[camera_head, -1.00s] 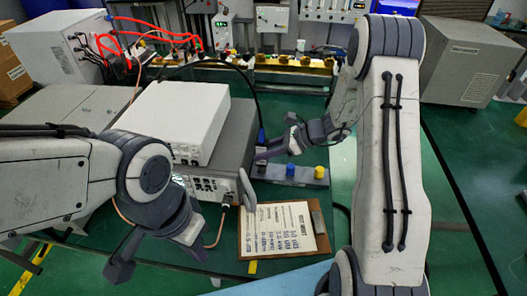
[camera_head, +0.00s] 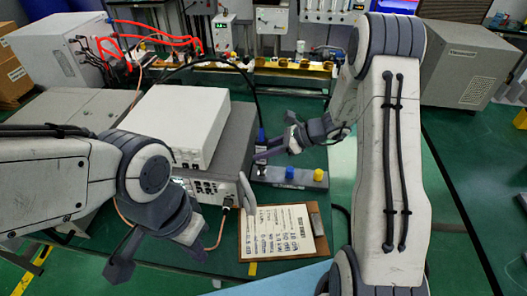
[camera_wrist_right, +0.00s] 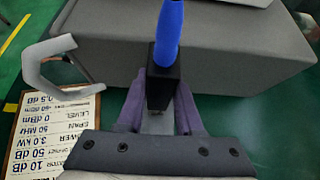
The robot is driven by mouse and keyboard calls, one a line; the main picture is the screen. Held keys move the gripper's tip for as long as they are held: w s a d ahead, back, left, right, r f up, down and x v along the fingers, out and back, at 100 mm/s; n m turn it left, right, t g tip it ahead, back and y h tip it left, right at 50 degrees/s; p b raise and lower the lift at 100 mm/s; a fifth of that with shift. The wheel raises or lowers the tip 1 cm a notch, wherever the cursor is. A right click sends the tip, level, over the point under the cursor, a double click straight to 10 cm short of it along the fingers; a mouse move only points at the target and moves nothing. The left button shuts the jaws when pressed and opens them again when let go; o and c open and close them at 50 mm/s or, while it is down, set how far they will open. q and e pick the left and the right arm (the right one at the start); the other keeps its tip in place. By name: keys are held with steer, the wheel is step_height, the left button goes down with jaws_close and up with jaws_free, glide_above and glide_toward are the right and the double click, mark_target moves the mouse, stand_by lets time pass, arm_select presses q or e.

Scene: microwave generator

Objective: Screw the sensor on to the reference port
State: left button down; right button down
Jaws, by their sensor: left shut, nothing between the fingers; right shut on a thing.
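The sensor, a black body with a blue end (camera_wrist_right: 168,35), is held between the purple-grey fingers of my right gripper (camera_wrist_right: 158,105) in the right wrist view. In the head view my right gripper (camera_head: 266,153) is shut on it, beside the right side of a grey instrument (camera_head: 236,140). The sensor's blue end (camera_head: 261,136) shows there, with a black cable arching up. The instrument's front has several connectors (camera_head: 203,186); I cannot tell which is the reference port. My left gripper (camera_head: 122,266) is shut and empty at the lower left.
A white box (camera_head: 180,118) sits on the grey instrument. A grey bar with a blue knob (camera_head: 289,173) and a yellow knob (camera_head: 318,175) lies right of it. A clipboard (camera_head: 281,232) lies in front. A light grey handle (camera_wrist_right: 60,70) shows in the wrist view.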

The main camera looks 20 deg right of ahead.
steer(key=shift+r+p, duration=0.85)
steer(key=shift+r, duration=0.5)
